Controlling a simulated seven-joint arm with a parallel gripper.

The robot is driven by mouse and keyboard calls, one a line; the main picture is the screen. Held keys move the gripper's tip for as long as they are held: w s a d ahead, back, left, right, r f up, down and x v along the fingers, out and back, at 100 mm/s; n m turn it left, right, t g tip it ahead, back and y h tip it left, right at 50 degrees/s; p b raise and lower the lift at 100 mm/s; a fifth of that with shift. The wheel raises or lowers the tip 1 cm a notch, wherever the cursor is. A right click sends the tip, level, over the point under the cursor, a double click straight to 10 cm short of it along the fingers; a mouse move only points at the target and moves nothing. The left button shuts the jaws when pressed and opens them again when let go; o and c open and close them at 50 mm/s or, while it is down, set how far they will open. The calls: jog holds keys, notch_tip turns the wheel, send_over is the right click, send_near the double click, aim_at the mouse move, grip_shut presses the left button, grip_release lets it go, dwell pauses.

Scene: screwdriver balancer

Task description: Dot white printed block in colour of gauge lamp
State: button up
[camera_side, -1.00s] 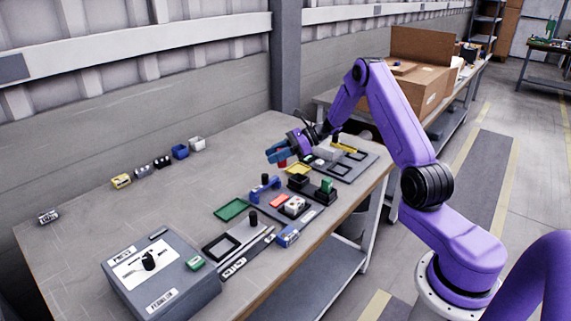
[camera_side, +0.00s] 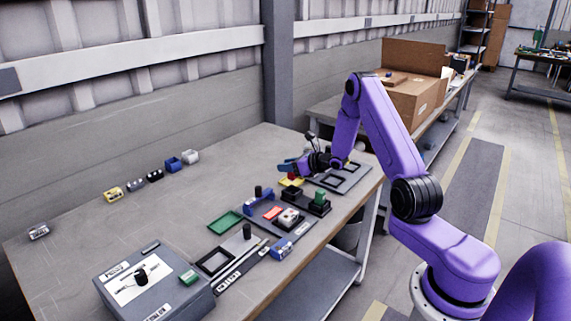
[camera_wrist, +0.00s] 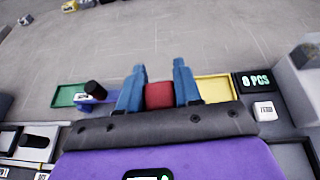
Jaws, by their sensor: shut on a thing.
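My gripper (camera_side: 287,170) is shut on a red block, which shows between the blue fingers (camera_wrist: 159,85) in the wrist view; the red block (camera_wrist: 159,96) is partly hidden by my gripper body. It is held near the yellow tray (camera_side: 291,182), at the far part of the bench. A white block with dark print (camera_wrist: 264,110) sits below a small display in the wrist view. Another white block with marks (camera_side: 289,216) stands in a dark fixture.
A green tray (camera_side: 226,222), a red piece (camera_side: 272,212) and a blue part with a black knob (camera_side: 258,193) lie mid-bench. A display reading "0 PCS" (camera_wrist: 259,80) stands right of the yellow tray. Several small coloured blocks line the back; the bench between is clear.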

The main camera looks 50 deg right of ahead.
aim_at(295, 179)
jog(key=shift+f, duration=2.9)
jog(key=o, duration=1.1)
notch_tip(295, 179, up, 4)
jog(key=shift+s+f, duration=0.1)
jog(key=shift+f, duration=0.05)
jog(key=s+a+r, duration=0.1)
jog(key=s+r, duration=0.2)
jog(key=s, duration=0.1)
jog(key=s+a+r, duration=0.2)
jog(key=s+r, duration=0.1)
jog(key=s, duration=0.1)
jog(key=s+a+r, duration=0.2)
jog(key=s+r, duration=0.1)
jog(key=s, duration=0.1)
jog(key=shift+s+a+r, duration=0.15)
jog(key=shift+s+a, duration=0.1)
jog(key=shift+s, duration=0.1)
